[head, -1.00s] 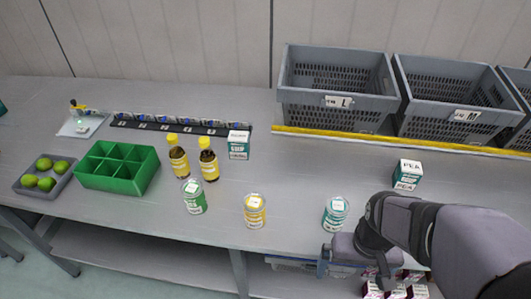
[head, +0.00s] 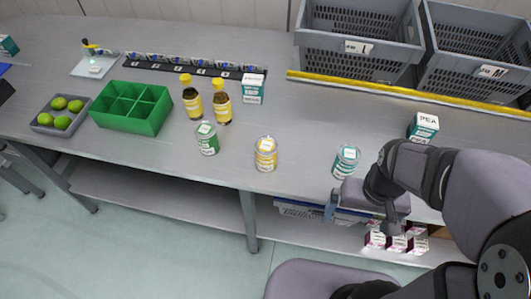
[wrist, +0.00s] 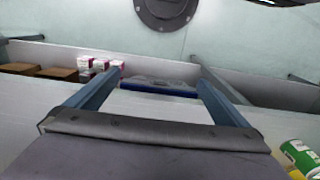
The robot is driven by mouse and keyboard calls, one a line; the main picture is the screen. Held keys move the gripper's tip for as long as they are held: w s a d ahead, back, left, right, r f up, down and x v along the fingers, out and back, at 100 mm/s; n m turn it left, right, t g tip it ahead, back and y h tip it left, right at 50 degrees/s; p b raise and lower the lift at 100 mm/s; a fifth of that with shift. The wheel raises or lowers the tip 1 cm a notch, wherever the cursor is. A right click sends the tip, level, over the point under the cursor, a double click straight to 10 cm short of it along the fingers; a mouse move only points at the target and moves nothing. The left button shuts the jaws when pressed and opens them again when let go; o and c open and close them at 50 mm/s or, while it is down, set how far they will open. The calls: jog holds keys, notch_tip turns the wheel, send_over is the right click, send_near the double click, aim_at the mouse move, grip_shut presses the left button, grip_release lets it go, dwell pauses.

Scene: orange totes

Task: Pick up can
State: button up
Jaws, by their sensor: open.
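Several cans stand upright on the grey table: a green can (head: 207,140), a yellow can (head: 266,155) and a teal-and-white can (head: 346,163) near the front edge. I cannot tell which one the task means. My gripper (head: 331,208) is at the table's front edge, just in front of the teal can and apart from it. In the wrist view its two blue fingers (wrist: 156,82) are spread and empty, pointing towards the lower shelf and floor. Part of a green and yellow can (wrist: 302,158) shows at the lower right of that view, outside the fingers.
Two brown bottles (head: 222,108) and a green-and-white box (head: 252,88) stand behind the cans. A green divided bin (head: 132,120) and a grey tray of limes (head: 45,124) are left. Grey crates (head: 345,68) stand behind right. Pink-and-white boxes (head: 398,243) sit below the table.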

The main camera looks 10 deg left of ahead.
dwell(0.4)
jog(key=c, duration=0.8)
